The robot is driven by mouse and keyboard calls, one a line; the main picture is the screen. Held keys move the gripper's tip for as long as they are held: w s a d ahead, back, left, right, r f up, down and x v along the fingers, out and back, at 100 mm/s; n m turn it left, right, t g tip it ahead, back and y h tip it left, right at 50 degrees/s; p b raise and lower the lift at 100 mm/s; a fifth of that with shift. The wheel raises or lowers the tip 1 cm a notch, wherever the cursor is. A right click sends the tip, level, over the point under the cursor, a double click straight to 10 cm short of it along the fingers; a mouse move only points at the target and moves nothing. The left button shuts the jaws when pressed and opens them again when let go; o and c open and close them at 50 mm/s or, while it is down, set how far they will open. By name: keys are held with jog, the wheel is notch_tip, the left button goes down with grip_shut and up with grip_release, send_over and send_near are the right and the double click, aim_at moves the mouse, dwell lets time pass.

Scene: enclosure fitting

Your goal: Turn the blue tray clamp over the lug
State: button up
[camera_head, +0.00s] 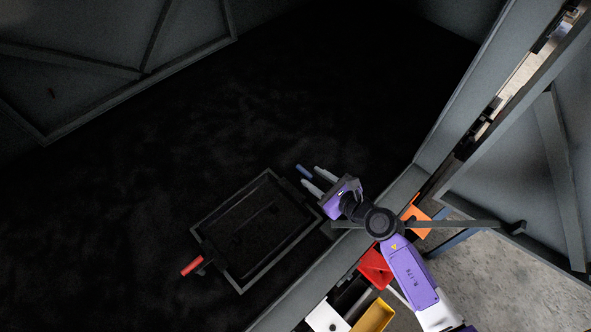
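The blue tray clamp (303,171) is a short blue bar near the upper right corner of the dark rectangular tray (215,257). My gripper (310,175) reaches in from the right with its two pale fingers apart. The blue bar lies just beyond and partly between the fingertips; I cannot tell whether they touch it. A red clamp handle (191,266) sticks out at the tray's lower left side. The lug by the blue clamp is too dark and small to make out.
The enclosure's grey frame edge (298,301) runs below my arm. Outside it are a red bin (375,267), a white bin (326,317), a yellow bin (373,316) and an orange piece (416,221). The dark floor above the tray looks clear.

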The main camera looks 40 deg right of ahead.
aim_at(303, 171)
jog(key=shift+b+x, duration=0.3)
jog(key=shift+x, duration=3.6)
grip_shut()
